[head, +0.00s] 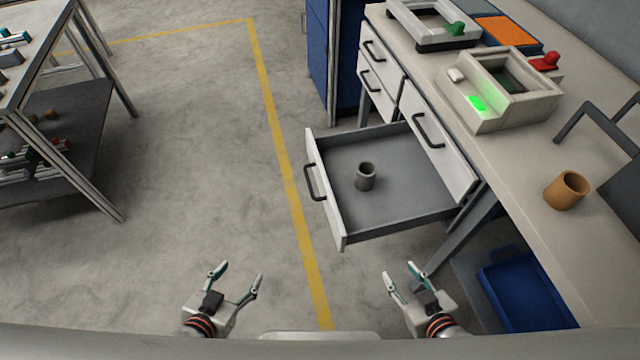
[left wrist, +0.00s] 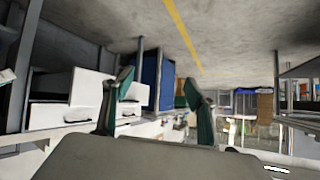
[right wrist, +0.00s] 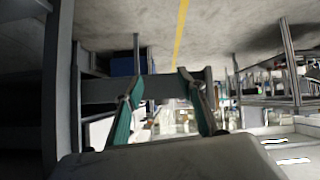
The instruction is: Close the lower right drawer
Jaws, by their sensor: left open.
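The lower right drawer (head: 392,206) is pulled well out from the bench in the head view. Its white front has a dark handle (head: 314,183) facing left, and a small grey cup (head: 366,176) stands inside it. My left gripper (head: 239,273) is open and empty, in front of the drawer and to its left. My right gripper (head: 400,276) is open and empty, just below the drawer's near side in the picture. Neither gripper appears to touch the drawer. In the wrist views the fingers are spread with nothing between them.
The closed upper right drawer (head: 436,137) sits above the open one. The bench top (head: 520,180) holds a device with a green light (head: 500,95) and an orange cup (head: 567,190). A blue bin (head: 525,290) lies below. Clear floor lies left, towards a shelf rack (head: 60,130).

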